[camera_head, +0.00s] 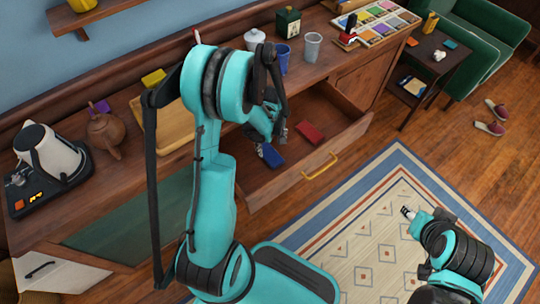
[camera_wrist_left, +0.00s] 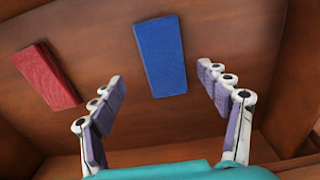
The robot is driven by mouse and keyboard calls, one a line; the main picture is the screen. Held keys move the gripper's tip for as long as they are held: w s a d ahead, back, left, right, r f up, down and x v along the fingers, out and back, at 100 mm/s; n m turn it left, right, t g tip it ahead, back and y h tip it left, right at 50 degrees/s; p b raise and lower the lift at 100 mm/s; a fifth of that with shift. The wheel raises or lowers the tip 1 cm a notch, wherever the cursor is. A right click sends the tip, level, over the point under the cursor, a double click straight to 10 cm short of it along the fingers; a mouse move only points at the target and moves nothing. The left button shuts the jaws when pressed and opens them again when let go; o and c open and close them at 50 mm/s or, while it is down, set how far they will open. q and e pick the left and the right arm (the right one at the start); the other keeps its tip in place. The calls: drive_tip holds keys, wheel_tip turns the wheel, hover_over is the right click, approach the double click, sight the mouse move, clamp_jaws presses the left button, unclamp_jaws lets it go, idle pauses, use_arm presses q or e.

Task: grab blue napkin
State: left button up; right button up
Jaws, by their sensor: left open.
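The blue napkin (camera_head: 271,155) is a flat, folded rectangle in the open drawer. In the left wrist view the blue napkin (camera_wrist_left: 159,50) lies upper centre, beyond and between my fingertips. My left gripper (camera_head: 272,139) reaches down over the drawer, partly hidden by its own arm in the head view. In the wrist view the left gripper (camera_wrist_left: 160,80) is open, with its fingers wide apart and nothing between them. My right gripper (camera_head: 408,212) is over the rug, away from the drawer; its finger opening is too small to tell.
A red napkin (camera_head: 310,132) lies in the same drawer, to the right of the blue one; it is at the left in the wrist view (camera_wrist_left: 46,75). The drawer front has a yellow handle (camera_head: 320,166). A blue cup (camera_head: 283,58) and glass (camera_head: 313,46) stand on the cabinet above.

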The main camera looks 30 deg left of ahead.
sight(270, 153)
use_arm(q)
wheel_tip(270, 153, down, 4)
drive_tip(key=shift+s+a+f+b, duration=0.15)
drive_tip(key=shift+f+b, duration=0.05)
drive_tip(key=shift+b, duration=0.9)
drive_tip(key=shift+r, duration=0.1)
drive_tip(key=shift+c, duration=0.3)
drive_tip(key=c, duration=1)
drive_tip(key=shift+r, duration=0.1)
